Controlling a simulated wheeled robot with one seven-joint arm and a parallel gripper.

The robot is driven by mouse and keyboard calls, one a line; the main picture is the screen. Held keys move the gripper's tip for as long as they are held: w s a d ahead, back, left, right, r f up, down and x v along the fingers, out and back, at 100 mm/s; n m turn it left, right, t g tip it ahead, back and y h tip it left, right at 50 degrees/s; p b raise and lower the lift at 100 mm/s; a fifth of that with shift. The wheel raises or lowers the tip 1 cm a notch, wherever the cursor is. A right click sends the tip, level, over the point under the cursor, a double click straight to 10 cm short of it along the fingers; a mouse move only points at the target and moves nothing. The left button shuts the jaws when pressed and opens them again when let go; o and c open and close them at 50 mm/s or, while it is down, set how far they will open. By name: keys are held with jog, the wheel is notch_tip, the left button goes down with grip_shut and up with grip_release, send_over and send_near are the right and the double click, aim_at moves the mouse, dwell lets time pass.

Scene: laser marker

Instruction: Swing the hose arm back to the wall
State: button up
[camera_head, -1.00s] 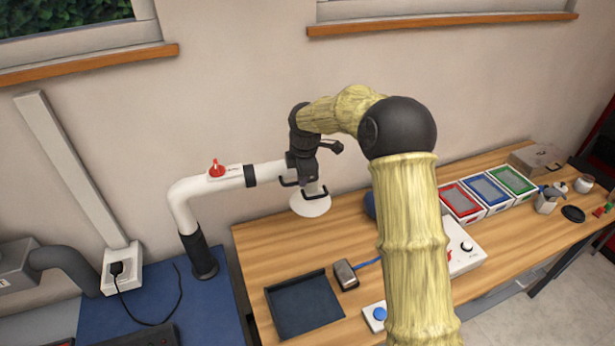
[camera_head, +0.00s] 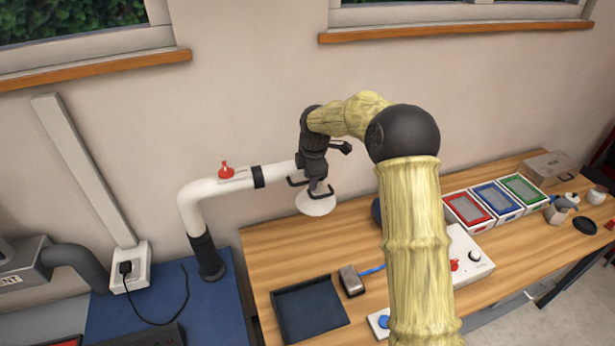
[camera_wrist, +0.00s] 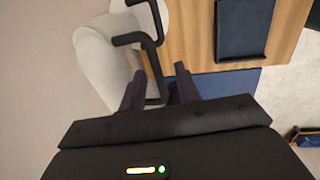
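The white hose arm (camera_head: 232,182) rises from a black sleeve on the blue bench, bends, and runs right to a white hood (camera_head: 316,204) above the wooden table's back left. A red valve knob sits on the pipe. A black handle (camera_wrist: 153,55) at the hood end shows in the wrist view. My gripper (camera_head: 317,188) is at this handle, pointing down. In the wrist view my gripper's fingers (camera_wrist: 159,72) stand apart, one on each side of the handle bar, with visible gaps. Firm contact is not visible. Parts of the hood end are hidden behind my wrist.
The wooden table (camera_head: 262,250) holds a dark tray (camera_head: 310,308), a small metal-topped pedal (camera_head: 352,281), a white box (camera_head: 464,250) and red, blue and green bins. The wall is behind. A socket box (camera_head: 132,270) with a black cable stands left on the blue bench (camera_head: 215,310).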

jog(key=s+r+b, duration=0.3)
jog(key=r+b, duration=0.1)
jog(key=r, duration=1.3)
jog(key=shift+s+d, duration=0.15)
jog(key=shift+d, duration=0.25)
jog(key=s+d+f+m+b, duration=0.1)
jog(key=s+d+f+m, duration=0.2)
jog(key=s+f+m, duration=0.4)
jog(key=s+d+f+m+b, duration=0.1)
jog(key=s+d+f+m, duration=0.3)
jog(key=s+f+m, duration=0.3)
jog(key=s+d+f+m+b, duration=0.1)
jog(key=s+d+f+m, duration=0.2)
jog(key=s+f+m, duration=0.4)
jog(key=s, duration=0.7)
jog(key=shift+s+d+f+h, duration=0.3)
jog(key=shift+s+d+f, duration=0.05)
jog(key=shift+w+d, duration=0.1)
